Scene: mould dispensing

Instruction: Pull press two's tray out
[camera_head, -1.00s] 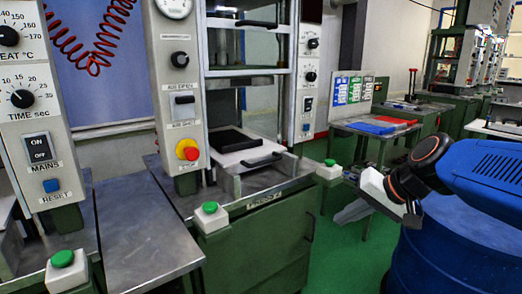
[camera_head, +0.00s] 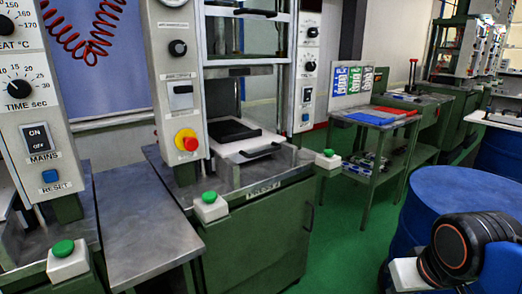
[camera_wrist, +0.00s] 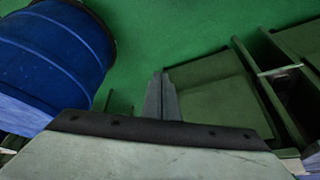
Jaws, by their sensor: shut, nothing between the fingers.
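Press two's white tray (camera_head: 250,143) lies flat inside the press, low between its uprights. A black slab (camera_head: 232,131) rests on it, and a black bar handle (camera_head: 261,151) is at its front edge. The press body (camera_head: 258,235) below is green with a label on its front edge. My gripper (camera_wrist: 161,90) is shut and empty in the wrist view, pointing down toward the green floor and a green cabinet. In the head view only my wrist shows at the lower right, well apart from the tray; the fingers are hidden there.
A blue drum (camera_head: 447,195) stands at the right, close to my arm; it also shows in the wrist view (camera_wrist: 50,50). Green buttons on white boxes (camera_head: 210,207) flank the press front. A side table (camera_head: 375,117) stands behind. Green floor (camera_head: 345,235) is open between press and drum.

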